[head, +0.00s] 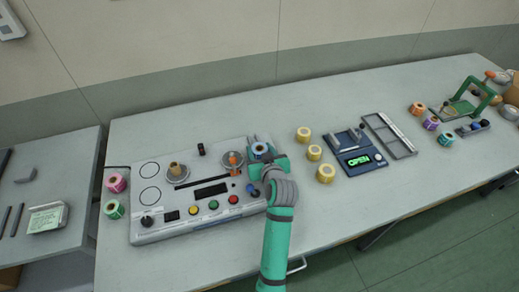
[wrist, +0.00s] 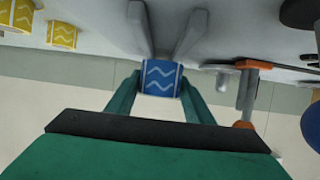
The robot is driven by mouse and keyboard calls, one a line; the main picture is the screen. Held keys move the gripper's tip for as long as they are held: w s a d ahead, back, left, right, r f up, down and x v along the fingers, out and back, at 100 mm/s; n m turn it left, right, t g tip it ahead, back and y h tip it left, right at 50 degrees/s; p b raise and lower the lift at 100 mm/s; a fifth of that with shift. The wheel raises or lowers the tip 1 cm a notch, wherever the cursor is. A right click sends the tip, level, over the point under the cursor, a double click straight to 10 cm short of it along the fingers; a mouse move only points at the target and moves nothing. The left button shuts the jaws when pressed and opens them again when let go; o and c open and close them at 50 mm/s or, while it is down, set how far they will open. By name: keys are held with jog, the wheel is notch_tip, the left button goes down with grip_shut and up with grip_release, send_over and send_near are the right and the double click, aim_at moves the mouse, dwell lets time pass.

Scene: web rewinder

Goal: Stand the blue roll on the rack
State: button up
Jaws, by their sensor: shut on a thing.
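The blue roll (head: 260,149) is between the fingers of my gripper (head: 264,158), over the right end of the grey rewinder (head: 202,208). In the wrist view the blue roll (wrist: 160,77), with white wavy lines, sits between the two green fingertips (wrist: 160,84); the gripper is shut on it. Two grey rails (wrist: 190,35) lie just beyond the roll in that view; I cannot tell whether it touches them. A grey frame with compartments (head: 390,135) lies flat on the table at right; I cannot tell if it is the rack.
Several yellow rolls (head: 314,152) stand just right of my gripper. A dark device with a green OPEN display (head: 357,160) is beyond them. An orange-topped post (head: 233,158) stands close left of the roll. Pink (head: 116,182) and green rolls (head: 113,209) are at far left.

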jog(key=shift+d, duration=0.15)
jog(key=shift+s, duration=0.1)
jog(key=o, duration=1.2)
jog(key=shift+f, duration=0.1)
jog(key=shift+r, duration=0.2)
jog(key=v, duration=1.2)
jog(key=shift+f, duration=0.1)
